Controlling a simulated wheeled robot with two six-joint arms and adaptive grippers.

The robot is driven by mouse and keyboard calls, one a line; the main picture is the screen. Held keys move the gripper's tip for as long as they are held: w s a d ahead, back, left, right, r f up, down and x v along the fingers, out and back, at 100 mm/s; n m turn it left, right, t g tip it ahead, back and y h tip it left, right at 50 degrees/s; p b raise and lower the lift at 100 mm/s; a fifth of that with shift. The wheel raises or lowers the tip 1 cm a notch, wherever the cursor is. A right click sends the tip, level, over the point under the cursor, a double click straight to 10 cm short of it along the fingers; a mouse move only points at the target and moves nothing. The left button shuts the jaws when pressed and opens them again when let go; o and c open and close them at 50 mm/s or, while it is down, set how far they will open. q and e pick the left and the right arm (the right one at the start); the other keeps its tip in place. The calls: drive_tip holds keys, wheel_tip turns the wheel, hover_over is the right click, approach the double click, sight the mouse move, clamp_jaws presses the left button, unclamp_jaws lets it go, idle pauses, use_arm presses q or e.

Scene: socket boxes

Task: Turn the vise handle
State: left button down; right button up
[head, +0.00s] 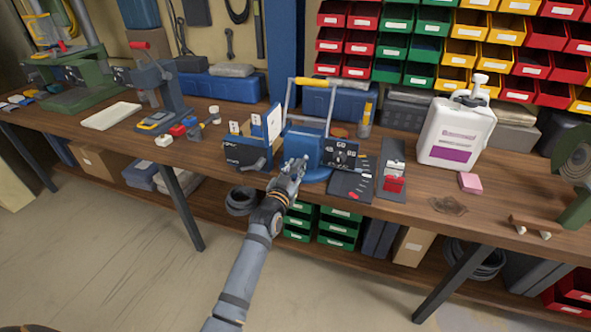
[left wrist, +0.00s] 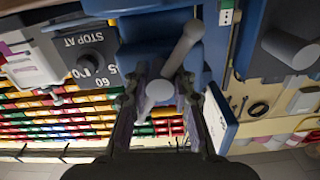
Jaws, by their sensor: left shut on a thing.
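The blue vise (head: 303,146) stands at the front edge of the wooden workbench in the head view. Its blue body (left wrist: 150,25) also fills the top middle of the left wrist view. The vise handle is a grey bar (left wrist: 181,50) with a round knob end, slanting in front of the blue body. My left gripper (head: 292,168) is at the front of the vise, and in the left wrist view its fingers (left wrist: 160,92) are shut around the handle. In the head view the gripper hides most of the handle. My right gripper is not in view.
A black dial plate marked "STOP AT" (left wrist: 88,45) is beside the vise. A dark box with a white panel (head: 245,153) stands close on the left. A white jug (head: 455,132) and a red-switched plate (head: 392,182) are on the right. The bench front is partly clear.

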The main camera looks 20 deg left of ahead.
use_arm(q)
drive_tip(key=shift+f+m, duration=0.3)
drive_tip(key=shift+m, duration=0.6)
idle(0.8)
drive_tip(key=c, duration=1.4)
unclamp_jaws()
drive_tip(key=shift+s, duration=0.1)
drive_tip(key=o, duration=0.3)
drive_tip(key=shift+r, duration=0.25)
drive_tip(key=s, duration=1.2)
drive_tip(key=shift+a, duration=0.15)
